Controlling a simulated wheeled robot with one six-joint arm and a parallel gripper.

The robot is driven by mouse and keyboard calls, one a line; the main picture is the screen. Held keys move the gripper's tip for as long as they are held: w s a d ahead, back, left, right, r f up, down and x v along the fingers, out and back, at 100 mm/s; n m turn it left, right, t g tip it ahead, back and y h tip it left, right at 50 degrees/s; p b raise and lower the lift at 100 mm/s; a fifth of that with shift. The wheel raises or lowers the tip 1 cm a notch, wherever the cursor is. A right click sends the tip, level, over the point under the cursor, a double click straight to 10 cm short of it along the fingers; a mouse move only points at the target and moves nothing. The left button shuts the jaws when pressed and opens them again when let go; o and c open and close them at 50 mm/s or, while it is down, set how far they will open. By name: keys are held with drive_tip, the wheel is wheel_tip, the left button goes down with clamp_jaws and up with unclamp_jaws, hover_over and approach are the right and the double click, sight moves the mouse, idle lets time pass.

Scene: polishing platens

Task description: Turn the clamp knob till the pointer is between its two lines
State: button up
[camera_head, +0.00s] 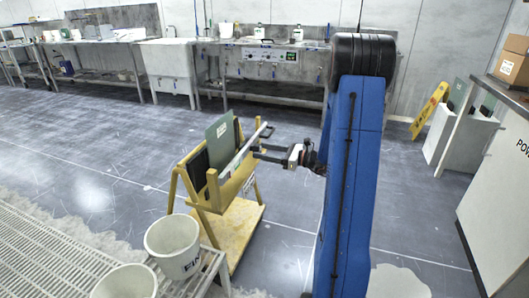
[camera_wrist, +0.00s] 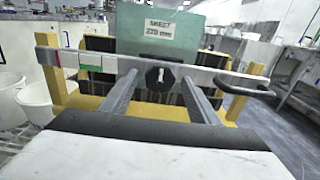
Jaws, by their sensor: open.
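The clamp knob (camera_wrist: 161,75) is a dark round piece with a small pale mark at its middle, on a grey bar (camera_wrist: 110,63) across the yellow stand (camera_head: 177,185). I cannot make out the pointer or its two lines clearly. My gripper (camera_wrist: 159,84) has its two grey fingers apart, one on each side of the knob in the wrist view; I cannot tell if they touch it. In the head view my gripper (camera_head: 262,152) reaches the stand from the right, and the knob is too small to tell.
A green sheet (camera_head: 220,140) with a white label stands upright behind the bar. A black handle (camera_wrist: 243,85) sticks out at the bar's right. Open floor lies behind the stand.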

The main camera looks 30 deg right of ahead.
drive_tip(key=shift+c, duration=0.5)
drive_tip(key=c, duration=0.9)
drive_tip(key=shift+c, duration=0.2)
drive_tip(key=m, duration=0.4)
drive_tip(key=shift+m, duration=0.3)
drive_tip(key=m, duration=0.4)
drive_tip(key=shift+m, duration=0.3)
drive_tip(key=o, duration=1)
